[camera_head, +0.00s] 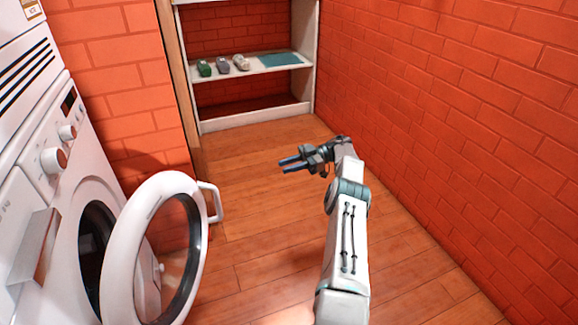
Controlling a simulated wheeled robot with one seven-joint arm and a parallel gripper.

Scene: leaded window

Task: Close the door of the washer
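The white washer (62,185) stands at the left edge, with knobs on its sloped panel. Its round door (118,255) is swung wide open toward the right, showing the dark drum opening (93,240) behind it. A white handle (213,203) sticks out from the door's upper right rim. My gripper (284,165) is to the right of the door and higher in the picture, pointing left and apart from the handle. Its two blue-tipped fingers look slightly apart with nothing between them. The lower part of the door is cut off by the frame.
A white shelf unit (256,118) stands at the back with several small items and a teal sheet (279,59) on it. A red brick wall (460,110) runs along the right. The wooden floor (260,225) between door and arm is clear.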

